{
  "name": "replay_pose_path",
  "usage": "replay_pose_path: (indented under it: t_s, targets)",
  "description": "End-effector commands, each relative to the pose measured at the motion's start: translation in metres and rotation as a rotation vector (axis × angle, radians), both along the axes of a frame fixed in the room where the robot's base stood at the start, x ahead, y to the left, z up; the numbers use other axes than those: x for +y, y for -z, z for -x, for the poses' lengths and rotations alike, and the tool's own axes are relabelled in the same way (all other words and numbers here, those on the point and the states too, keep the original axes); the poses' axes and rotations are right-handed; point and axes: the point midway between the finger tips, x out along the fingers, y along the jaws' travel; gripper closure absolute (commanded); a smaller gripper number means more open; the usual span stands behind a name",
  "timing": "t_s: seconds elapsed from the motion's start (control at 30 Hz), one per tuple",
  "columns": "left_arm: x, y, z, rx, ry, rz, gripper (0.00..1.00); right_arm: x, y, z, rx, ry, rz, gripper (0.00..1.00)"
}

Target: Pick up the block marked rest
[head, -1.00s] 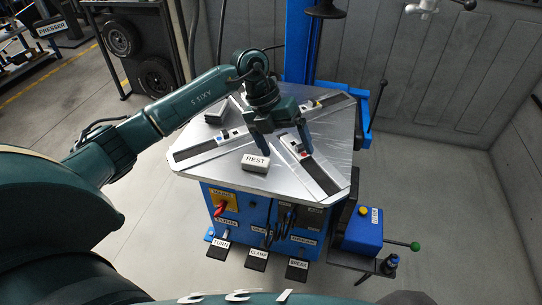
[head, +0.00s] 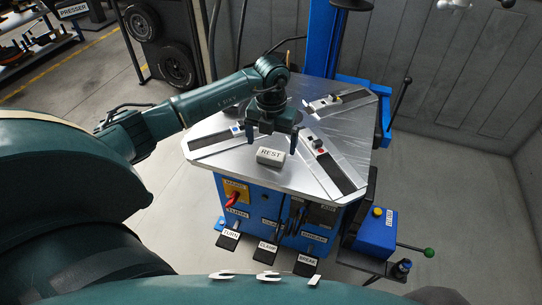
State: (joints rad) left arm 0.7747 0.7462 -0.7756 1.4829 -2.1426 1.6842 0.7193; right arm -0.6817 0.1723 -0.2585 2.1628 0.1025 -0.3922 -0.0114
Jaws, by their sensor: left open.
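The block marked REST (head: 271,157) is a small light grey block lying on the silver tabletop of the tyre machine (head: 228,168), near its front edge. My left gripper (head: 271,143) points down with its two fingers spread, just behind and above the block. The fingers stand on either side of the block's width and look apart from it. Nothing is between the fingers that I can see. My right gripper is not in view.
Clamp slides with jaws lie on the tabletop, one at the left (head: 214,141), one at the right (head: 335,166) and one at the back (head: 335,100). A blue post (head: 333,40) rises behind. Labelled pedals (head: 268,251) and a blue box (head: 375,232) are below.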

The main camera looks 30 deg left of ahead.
Motion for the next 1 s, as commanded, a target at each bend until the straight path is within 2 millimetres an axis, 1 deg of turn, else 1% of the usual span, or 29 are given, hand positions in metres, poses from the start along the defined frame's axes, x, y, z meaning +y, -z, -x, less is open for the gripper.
replay_pose_path:
  t_s: [0.03,0.1,0.2,0.3,0.5,1.0]
  targets:
    - [-0.001,0.009,0.003,0.006,0.001,0.001,0.06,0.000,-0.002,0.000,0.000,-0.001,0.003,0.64]
    - [-0.001,0.020,0.004,0.004,0.000,0.001,0.06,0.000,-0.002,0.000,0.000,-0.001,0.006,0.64]
    - [-0.001,0.031,0.004,0.003,-0.001,0.002,0.06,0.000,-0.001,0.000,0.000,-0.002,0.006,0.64]
    - [-0.001,0.035,0.004,0.002,0.000,0.000,0.06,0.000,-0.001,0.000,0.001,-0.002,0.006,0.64]
    - [-0.001,0.035,0.003,0.001,0.000,0.000,0.06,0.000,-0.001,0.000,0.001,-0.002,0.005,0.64]
    - [-0.001,0.035,0.003,0.001,0.000,0.000,0.47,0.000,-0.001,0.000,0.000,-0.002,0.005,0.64]
